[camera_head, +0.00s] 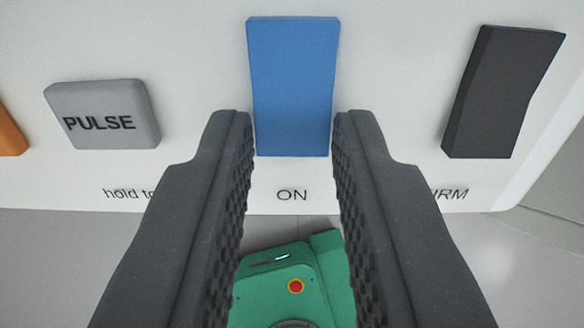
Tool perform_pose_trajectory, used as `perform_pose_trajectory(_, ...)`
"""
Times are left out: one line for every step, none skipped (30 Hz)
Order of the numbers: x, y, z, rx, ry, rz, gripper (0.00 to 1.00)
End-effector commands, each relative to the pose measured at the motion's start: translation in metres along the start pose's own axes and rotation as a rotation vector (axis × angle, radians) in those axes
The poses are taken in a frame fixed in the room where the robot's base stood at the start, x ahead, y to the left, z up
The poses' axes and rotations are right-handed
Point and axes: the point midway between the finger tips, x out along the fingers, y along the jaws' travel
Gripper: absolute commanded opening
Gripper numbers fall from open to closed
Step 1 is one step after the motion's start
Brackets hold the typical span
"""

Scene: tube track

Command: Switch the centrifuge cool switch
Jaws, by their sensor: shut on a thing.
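A blue rocker switch (293,70) is on the white panel at the top centre, above the printed word "ON". No label reading "cool" shows in this view. My gripper (292,114) has one dark ridged finger on each side of the blue switch's lower part. It is shut on the switch's sides, and the fingertips sit close against its left and right edges. The switch's front face is fully visible between the fingers.
A grey "PULSE" button (103,114) is left of the blue switch, and part of an orange button (9,134) shows at the far left. A dark rocker switch (503,92) is on the right. A green machine with a red button (296,286) is below the panel (390,70).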

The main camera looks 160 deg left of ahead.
Motion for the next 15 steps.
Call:
perform_pose_trajectory(-0.0021,0.0009,-0.0038,0.0,-0.016,0.001,0.0)
perform_pose_trajectory(-0.0017,0.0008,-0.0031,0.0,-0.028,0.001,0.0)
perform_pose_trajectory(-0.0013,0.0008,-0.0027,0.001,-0.039,0.001,0.0)
perform_pose_trajectory(-0.001,0.0009,-0.0025,0.001,-0.045,0.002,0.0)
perform_pose_trajectory(-0.0007,0.0009,-0.0023,0.001,-0.05,0.002,0.0)
perform_pose_trajectory(-0.0004,0.0009,-0.002,0.001,-0.055,0.002,0.0)
perform_pose_trajectory(-0.0003,0.0009,-0.0017,0.001,-0.057,0.002,0.0)
perform_pose_trajectory(0.0,0.0009,-0.0014,0.001,-0.058,0.002,0.0)
perform_pose_trajectory(0.0001,0.0009,-0.0012,0.001,-0.059,0.002,0.0)
perform_pose_trajectory(0.0002,0.0008,-0.001,0.001,-0.059,0.002,0.0)
perform_pose_trajectory(0.0003,0.0009,-0.0009,0.001,-0.059,0.002,0.0)
perform_pose_trajectory(0.0003,0.0009,-0.001,0.001,-0.058,0.002,0.0)
perform_pose_trajectory(0.0002,0.0009,-0.0009,0.001,-0.058,0.002,0.0)
perform_pose_trajectory(0.0002,0.0009,-0.0009,0.001,-0.058,0.002,0.0)
perform_pose_trajectory(0.0003,0.0009,-0.0008,0.001,-0.059,0.002,0.0)
